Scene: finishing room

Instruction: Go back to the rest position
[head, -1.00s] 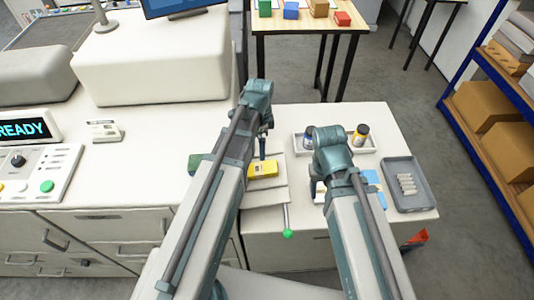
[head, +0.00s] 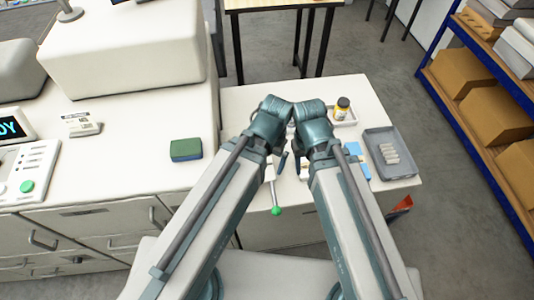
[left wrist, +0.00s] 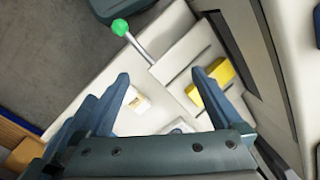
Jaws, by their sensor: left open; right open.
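My left gripper (left wrist: 160,76) is open and empty in the left wrist view, above the pale bench top. A yellow block (left wrist: 211,88) lies on a pale plate beside its right finger. A lever with a green knob (left wrist: 120,27) lies ahead of the fingers. The green knob (head: 277,210) also shows in the head view, at the bench's front edge. My right gripper (head: 304,167) is open, low over the bench and partly hidden by its own arm. Both wrists are close together in the head view and hide the yellow block there.
A green and blue block (head: 186,149) lies on the left counter. A yellow-labelled bottle (head: 342,106) stands in a white tray behind my right wrist. A grey tray (head: 378,137) with several pale pieces is at right. Blue-framed shelves (head: 455,108) stand farther right.

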